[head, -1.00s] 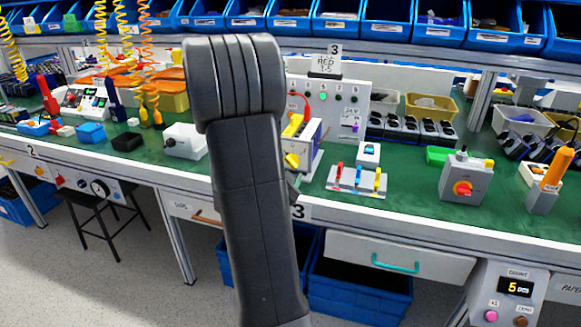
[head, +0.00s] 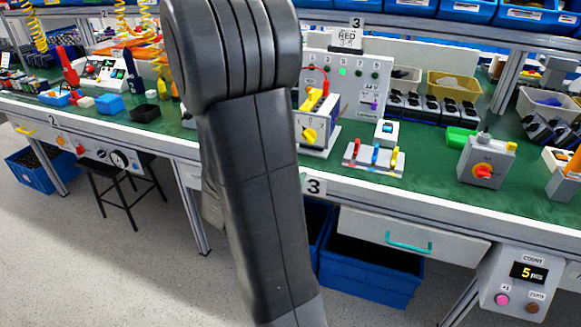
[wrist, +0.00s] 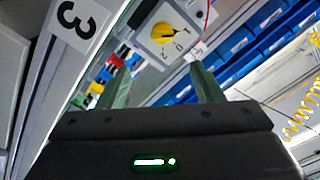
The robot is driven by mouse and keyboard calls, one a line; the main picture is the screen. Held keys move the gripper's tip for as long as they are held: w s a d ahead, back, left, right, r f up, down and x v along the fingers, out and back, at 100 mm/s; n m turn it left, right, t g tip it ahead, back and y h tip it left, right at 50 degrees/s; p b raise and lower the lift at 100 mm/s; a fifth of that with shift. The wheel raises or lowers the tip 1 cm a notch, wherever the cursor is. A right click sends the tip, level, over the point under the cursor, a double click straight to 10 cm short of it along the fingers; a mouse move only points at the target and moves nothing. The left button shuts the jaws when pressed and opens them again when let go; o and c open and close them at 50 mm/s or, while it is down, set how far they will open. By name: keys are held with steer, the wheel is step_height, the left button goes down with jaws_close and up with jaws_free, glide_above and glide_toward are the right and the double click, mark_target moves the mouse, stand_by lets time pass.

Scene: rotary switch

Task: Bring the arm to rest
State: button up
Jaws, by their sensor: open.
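My gripper (wrist: 160,82) shows in the wrist view with its two green-tinted fingers spread apart and nothing between them. Beyond the fingertips is the front panel of a box with a yellow rotary knob (wrist: 161,33), apart from the fingers. In the head view my dark arm stands upright, slightly tilted, in the foreground and the gripper itself is hidden. The same yellow rotary knob (head: 309,135) sits low on its box, just right of my arm. I cannot tell for sure which mark it points to.
The green bench (head: 440,190) runs across the view. A grey box with a red knob (head: 483,171) and a small stand with coloured levers (head: 374,158) are on the right. Blue bins (head: 370,272) stand below. The grey floor (head: 100,265) is open at the lower left.

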mark_target(308, 139)
steer(key=x, duration=1.4)
steer(key=shift+r, duration=0.1)
steer(key=shift+a, duration=0.1)
